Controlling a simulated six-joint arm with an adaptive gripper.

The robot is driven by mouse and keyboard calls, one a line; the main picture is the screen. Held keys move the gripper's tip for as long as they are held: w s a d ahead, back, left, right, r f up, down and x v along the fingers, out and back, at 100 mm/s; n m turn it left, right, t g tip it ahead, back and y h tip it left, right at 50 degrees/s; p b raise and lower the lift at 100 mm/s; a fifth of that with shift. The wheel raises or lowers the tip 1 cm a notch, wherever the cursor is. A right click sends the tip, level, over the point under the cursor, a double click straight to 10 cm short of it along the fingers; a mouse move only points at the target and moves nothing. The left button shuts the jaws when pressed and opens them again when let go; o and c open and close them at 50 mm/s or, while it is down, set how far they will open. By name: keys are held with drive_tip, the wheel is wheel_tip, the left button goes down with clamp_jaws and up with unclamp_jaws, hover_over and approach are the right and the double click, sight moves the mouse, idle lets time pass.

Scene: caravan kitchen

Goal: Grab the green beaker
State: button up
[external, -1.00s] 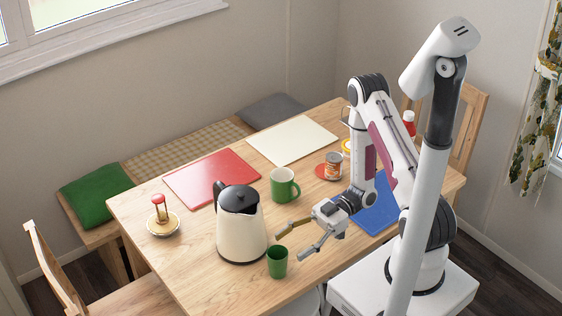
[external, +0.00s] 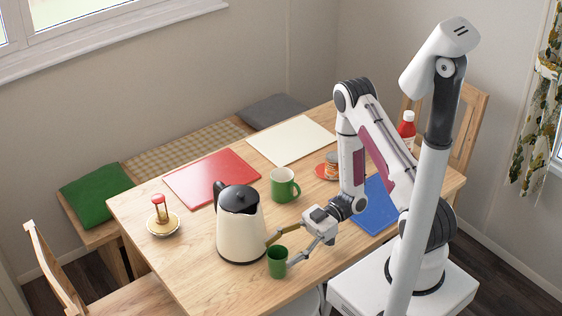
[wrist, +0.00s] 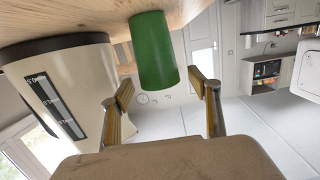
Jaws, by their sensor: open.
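The green beaker (external: 277,262) stands upright on the wooden table near its front edge, just right of the kettle in the external view. My gripper (external: 279,252) is low over the table, open, with one finger on the kettle side and the other at the beaker's right side. In the wrist view the green beaker (wrist: 154,52) appears ahead of the fingertips, roughly between the two open fingers (wrist: 163,92). I cannot tell whether either finger touches it. A green mug (external: 283,186) with a handle stands further back on the table.
The cream kettle (external: 240,228) with a black lid stands close left of the beaker; it also fills the left of the wrist view (wrist: 62,90). A red board (external: 211,178), a white board (external: 291,140) and a blue board (external: 376,208) lie on the table.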

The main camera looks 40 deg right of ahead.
drive_tip(key=shift+a+f, duration=0.15)
drive_tip(key=shift+a, duration=0.75)
drive_tip(key=c, duration=1.2)
